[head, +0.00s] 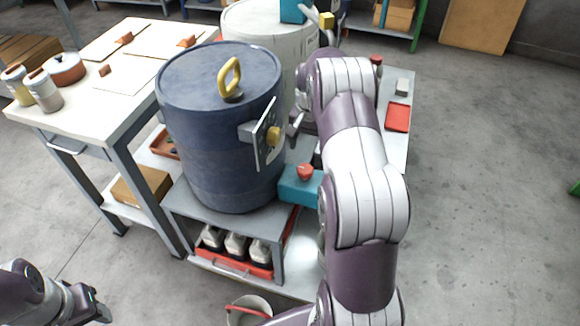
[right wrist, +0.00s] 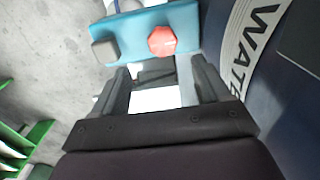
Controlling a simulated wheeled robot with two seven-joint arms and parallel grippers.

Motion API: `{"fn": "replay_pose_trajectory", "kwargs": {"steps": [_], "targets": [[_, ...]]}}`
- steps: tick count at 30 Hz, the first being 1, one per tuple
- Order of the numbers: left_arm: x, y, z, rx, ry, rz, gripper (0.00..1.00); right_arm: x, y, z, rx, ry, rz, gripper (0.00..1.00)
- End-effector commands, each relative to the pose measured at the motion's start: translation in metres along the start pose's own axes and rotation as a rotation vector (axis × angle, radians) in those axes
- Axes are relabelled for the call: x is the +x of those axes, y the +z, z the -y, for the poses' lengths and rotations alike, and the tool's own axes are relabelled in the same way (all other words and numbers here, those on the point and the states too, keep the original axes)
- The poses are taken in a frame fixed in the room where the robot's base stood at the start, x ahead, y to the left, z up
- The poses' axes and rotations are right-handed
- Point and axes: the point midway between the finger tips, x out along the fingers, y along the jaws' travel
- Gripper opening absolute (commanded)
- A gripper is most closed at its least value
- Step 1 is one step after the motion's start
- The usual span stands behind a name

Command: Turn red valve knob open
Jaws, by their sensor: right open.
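The red valve knob (head: 305,172) sits on top of a teal valve block (head: 294,192) at the lower right of the blue drum. In the right wrist view the red knob (right wrist: 162,40) looks eight-sided and lies ahead of my fingers. My right gripper (head: 294,122) is above the knob beside the drum, partly hidden by my own arm. In the right wrist view its two fingers (right wrist: 158,82) are apart with nothing between them, and apart from the knob. My left gripper (head: 92,303) is at the lower left, far from the valve; its jaw opening is unclear.
The blue drum (head: 215,120), with a yellow handle (head: 230,77) and a side plate with a yellow knob (head: 273,137), stands close to my right gripper. A white drum (head: 262,25) is behind. A white table (head: 105,112) is left; a bucket (head: 247,312) stands in front.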

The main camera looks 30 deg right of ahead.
Motion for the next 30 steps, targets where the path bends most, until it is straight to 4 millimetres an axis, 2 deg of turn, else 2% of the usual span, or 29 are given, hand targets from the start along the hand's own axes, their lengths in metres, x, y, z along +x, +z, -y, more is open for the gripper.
{"fn": "replay_pose_trajectory", "kwargs": {"steps": [1, 3, 9, 14, 22, 27, 30], "targets": [[0.004, 0.000, 0.000, 0.000, 0.000, 0.000, 0.45, 0.016, 0.001, 0.000, -0.002, 0.002, 0.004, 0.75], [0.007, 0.001, 0.000, 0.000, 0.000, -0.001, 0.45, 0.034, 0.001, 0.001, -0.002, 0.001, 0.002, 0.75], [0.014, 0.001, 0.000, -0.001, 0.000, -0.001, 0.45, 0.075, 0.001, 0.001, -0.004, 0.000, 0.000, 0.75], [0.015, 0.002, 0.000, 0.000, 0.000, -0.001, 0.45, 0.089, 0.000, 0.001, -0.004, -0.001, -0.002, 0.75], [0.015, 0.002, 0.000, -0.001, 0.000, -0.001, 0.45, 0.090, 0.000, 0.001, -0.004, -0.001, -0.002, 0.75], [0.015, 0.002, 0.000, -0.001, 0.000, -0.001, 0.45, 0.090, 0.000, 0.001, -0.005, -0.001, -0.002, 0.20], [0.015, 0.002, 0.000, 0.000, 0.000, -0.001, 0.45, 0.090, 0.000, 0.001, -0.005, -0.001, -0.003, 0.19]]}}
